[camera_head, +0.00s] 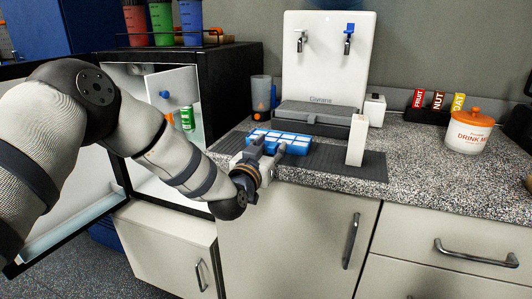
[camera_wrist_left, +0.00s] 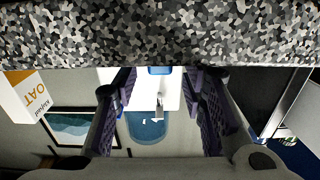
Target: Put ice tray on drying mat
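The ice tray (camera_head: 287,137) is blue with pale compartments and appears to lie flat on the left part of the dark drying mat (camera_head: 362,171). My left gripper (camera_head: 268,147) is at the near edge of the tray, low over the front of the counter. Its two fingers are apart, one on each side in the left wrist view (camera_wrist_left: 160,108), with no tray visibly clamped between them. The gripper hides part of the tray's near side and of the mat. My right gripper is not in view.
A white water dispenser (camera_head: 328,62) with a grey drip base (camera_head: 313,118) stands behind the mat. A white upright block (camera_head: 356,140) stands on the mat's right. An open fridge (camera_head: 178,85) is at left. A jar (camera_head: 470,133) stands at right, with bare counter in front.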

